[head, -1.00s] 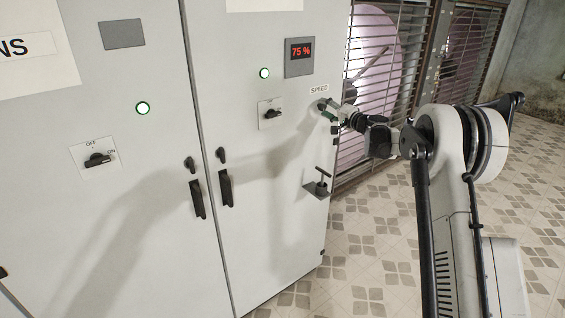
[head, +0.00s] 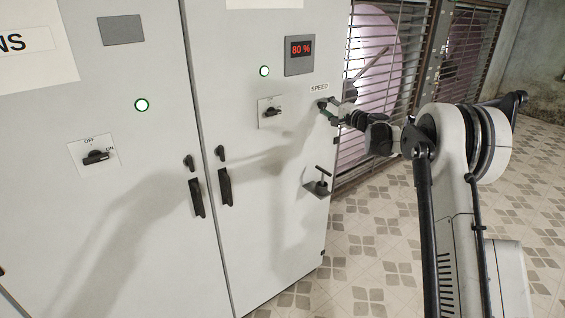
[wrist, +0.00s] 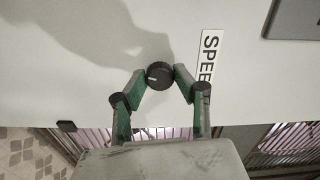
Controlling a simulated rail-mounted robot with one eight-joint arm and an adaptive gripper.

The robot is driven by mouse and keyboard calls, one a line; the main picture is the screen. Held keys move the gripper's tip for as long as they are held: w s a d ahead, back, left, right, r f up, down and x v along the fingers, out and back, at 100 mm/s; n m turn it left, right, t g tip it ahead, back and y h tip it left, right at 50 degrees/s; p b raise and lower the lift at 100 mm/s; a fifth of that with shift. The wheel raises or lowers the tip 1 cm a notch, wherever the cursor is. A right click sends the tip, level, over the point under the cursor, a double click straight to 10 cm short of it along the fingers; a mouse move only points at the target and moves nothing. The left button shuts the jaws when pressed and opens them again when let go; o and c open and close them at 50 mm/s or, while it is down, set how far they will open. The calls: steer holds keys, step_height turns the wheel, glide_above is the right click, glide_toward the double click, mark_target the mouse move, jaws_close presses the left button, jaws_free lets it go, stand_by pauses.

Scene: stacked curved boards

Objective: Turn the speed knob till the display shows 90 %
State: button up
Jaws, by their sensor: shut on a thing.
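The black round speed knob (wrist: 159,75) sits on the cabinet front beside the white SPEED label (wrist: 210,57). In the wrist view my gripper (wrist: 161,80) has its green fingers on both sides of the knob, shut on it. A pale mark shows on the knob's face. In the head view my gripper (head: 329,108) reaches the panel just below the SPEED label (head: 320,87) and mostly hides the knob. The display (head: 299,48) above reads 80 % in red digits.
A lit round green-rimmed lamp (head: 264,71) and a rotary switch (head: 271,112) are left of the knob. A black T-shaped handle on a bracket (head: 318,183) juts from the door below my gripper. A barred fan guard (head: 385,60) stands behind, right of the cabinet.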

steer(key=shift+m, duration=0.5)
steer(key=shift+m+b, duration=0.75)
steer(key=shift+m, duration=0.75)
steer(key=shift+m, duration=0.6)
steer(key=shift+m+b, duration=0.55)
steer(key=shift+m, duration=0.55)
steer(key=shift+m+b, duration=0.5)
steer(key=shift+m, duration=1.3)
steer(key=o, duration=0.8)
steer(key=shift+c, duration=0.2)
